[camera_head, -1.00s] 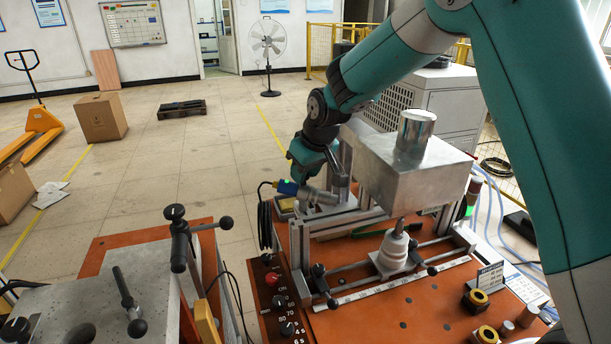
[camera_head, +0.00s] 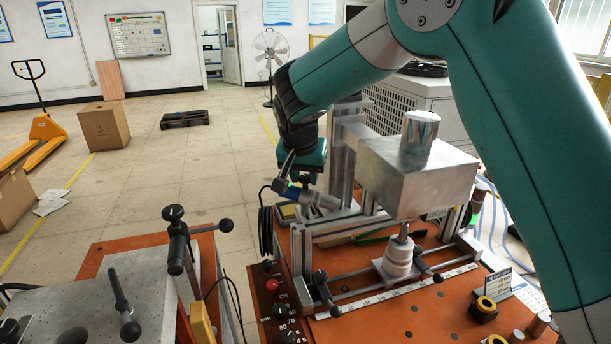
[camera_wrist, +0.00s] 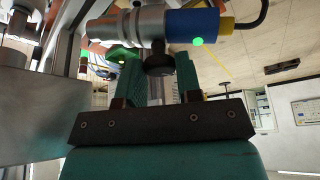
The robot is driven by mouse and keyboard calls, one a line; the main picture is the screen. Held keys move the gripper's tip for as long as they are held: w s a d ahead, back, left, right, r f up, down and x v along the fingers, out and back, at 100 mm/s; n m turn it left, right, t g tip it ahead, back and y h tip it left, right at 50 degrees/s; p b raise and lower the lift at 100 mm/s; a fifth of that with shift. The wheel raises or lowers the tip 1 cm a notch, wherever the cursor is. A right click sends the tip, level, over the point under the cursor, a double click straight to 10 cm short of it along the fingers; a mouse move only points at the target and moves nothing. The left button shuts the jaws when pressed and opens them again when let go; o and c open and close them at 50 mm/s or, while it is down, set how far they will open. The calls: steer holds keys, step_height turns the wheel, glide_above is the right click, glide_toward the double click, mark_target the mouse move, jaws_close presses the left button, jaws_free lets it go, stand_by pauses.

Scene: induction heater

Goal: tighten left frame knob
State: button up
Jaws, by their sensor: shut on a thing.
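A black knob (camera_wrist: 158,64) shows in the wrist view, just below the silver and blue cylinder (camera_wrist: 180,25). My gripper (camera_wrist: 158,78) has its two teal fingers on either side of this knob and is shut on it. In the head view my gripper (camera_head: 304,166) hangs nearly upright behind the blue and silver cylinder (camera_head: 305,195), at the left side of the metal frame (camera_head: 299,245). Its fingertips and the gripped knob are hidden there.
A grey metal box (camera_head: 420,175) with a cylinder on top stands close right of my gripper. A cable hangs from the blue sensor. Open floor lies to the left.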

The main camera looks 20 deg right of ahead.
steer(key=shift+w+m+g+h, duration=0.1)
steer(key=shift+m+g+h, duration=0.25)
steer(key=shift+m, duration=0.95)
steer(key=o, duration=0.9)
steer(key=shift+o, duration=0.2)
steer(key=v, duration=1.7)
steer(key=shift+a+r, duration=0.15)
steer(key=shift+a, duration=0.05)
